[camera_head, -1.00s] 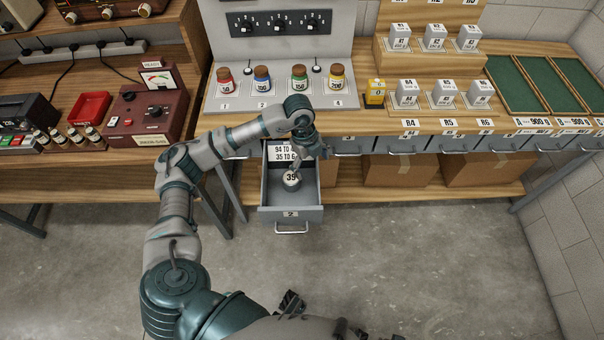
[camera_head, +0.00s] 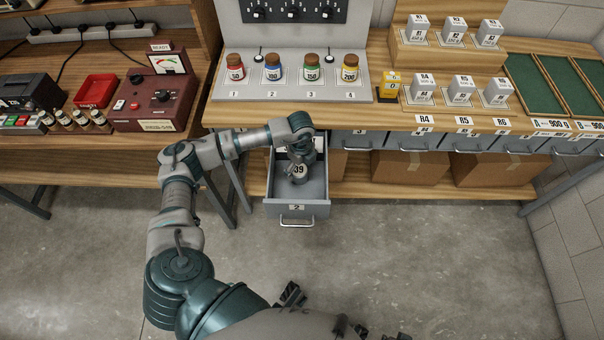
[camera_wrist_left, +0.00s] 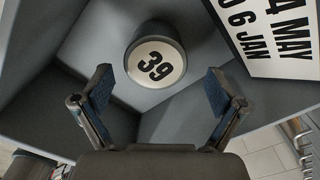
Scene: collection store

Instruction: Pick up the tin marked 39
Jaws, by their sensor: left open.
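The tin marked 39 (camera_head: 299,171) stands in the open grey drawer marked 2 (camera_head: 297,208). In the left wrist view the tin (camera_wrist_left: 156,63) is a grey round tin with a white label, and it lies just beyond the fingertips, centred between them. My left gripper (camera_wrist_left: 157,85) is open there, with one finger on each side and nothing between the pads. In the head view my left gripper (camera_head: 298,160) reaches down into the drawer, and the arm partly hides it.
A white card (camera_wrist_left: 270,35) with printed dates lies in the drawer beside the tin. The drawer walls are close around the gripper. Above stand the bench with several coloured jars (camera_head: 273,68) and grey labelled blocks (camera_head: 424,88). The floor in front is clear.

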